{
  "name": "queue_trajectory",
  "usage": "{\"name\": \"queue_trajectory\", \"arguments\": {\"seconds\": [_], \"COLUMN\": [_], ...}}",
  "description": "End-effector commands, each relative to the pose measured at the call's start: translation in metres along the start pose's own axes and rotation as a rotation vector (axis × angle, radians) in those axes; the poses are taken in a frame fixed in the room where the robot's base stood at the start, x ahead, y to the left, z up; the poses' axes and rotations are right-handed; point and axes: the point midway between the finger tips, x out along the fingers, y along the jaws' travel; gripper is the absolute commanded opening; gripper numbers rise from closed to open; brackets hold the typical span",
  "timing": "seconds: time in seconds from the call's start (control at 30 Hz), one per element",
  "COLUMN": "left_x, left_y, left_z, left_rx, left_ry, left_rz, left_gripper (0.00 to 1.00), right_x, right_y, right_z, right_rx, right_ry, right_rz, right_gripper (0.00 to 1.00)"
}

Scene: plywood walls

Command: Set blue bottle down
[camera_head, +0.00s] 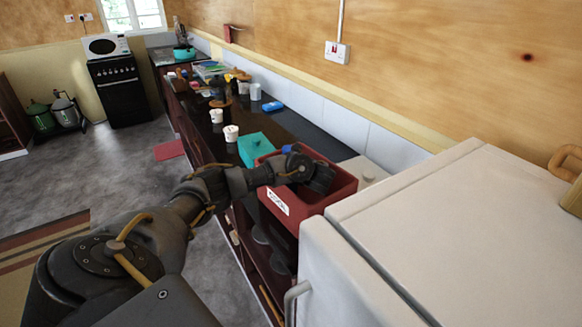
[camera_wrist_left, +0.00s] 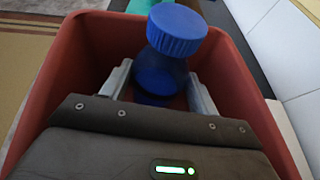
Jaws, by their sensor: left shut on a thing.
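The blue bottle (camera_wrist_left: 163,72) is between the two fingers of my left gripper (camera_wrist_left: 162,88) in the left wrist view, with its ribbed cap toward the camera. The gripper is shut on it. Bottle and fingers are inside a red bin (camera_wrist_left: 85,50), whose walls rise around them. In the head view my left arm reaches over the red bin (camera_head: 345,187), and my left gripper (camera_head: 318,180) is down inside it. I cannot tell whether the bottle touches the bin floor. My right gripper is not in view.
A teal box (camera_head: 256,148) stands on the dark counter just beyond the bin. White cups (camera_head: 231,133) and other items stand further back. A white fridge (camera_head: 470,220) is close on the right, and a tiled wall (camera_head: 340,122) runs behind the counter.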

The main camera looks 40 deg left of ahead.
Motion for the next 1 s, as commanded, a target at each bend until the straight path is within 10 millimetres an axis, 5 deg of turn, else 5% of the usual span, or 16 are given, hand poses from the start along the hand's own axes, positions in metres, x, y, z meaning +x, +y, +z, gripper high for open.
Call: {"name": "queue_trajectory", "arguments": {"seconds": [0.17, 0.57, 0.9, 1.0], "left_x": [0.0, -0.006, -0.076, -0.102], "left_y": [0.0, -0.001, -0.001, 0.0], "left_z": [-0.001, 0.0, -0.002, 0.007], "left_rx": [0.001, 0.002, -0.001, 0.003], "left_ry": [0.0, 0.002, 0.005, 0.001], "left_rz": [0.0, -0.004, -0.006, -0.004], "left_gripper": [0.81, 0.82, 0.82, 0.82], "right_x": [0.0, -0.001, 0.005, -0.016], "right_y": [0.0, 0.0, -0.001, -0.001], "right_z": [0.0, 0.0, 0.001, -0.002], "right_rx": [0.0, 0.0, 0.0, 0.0], "right_ry": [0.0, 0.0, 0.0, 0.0], "right_rz": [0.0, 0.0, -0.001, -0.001], "right_gripper": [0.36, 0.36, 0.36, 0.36]}}
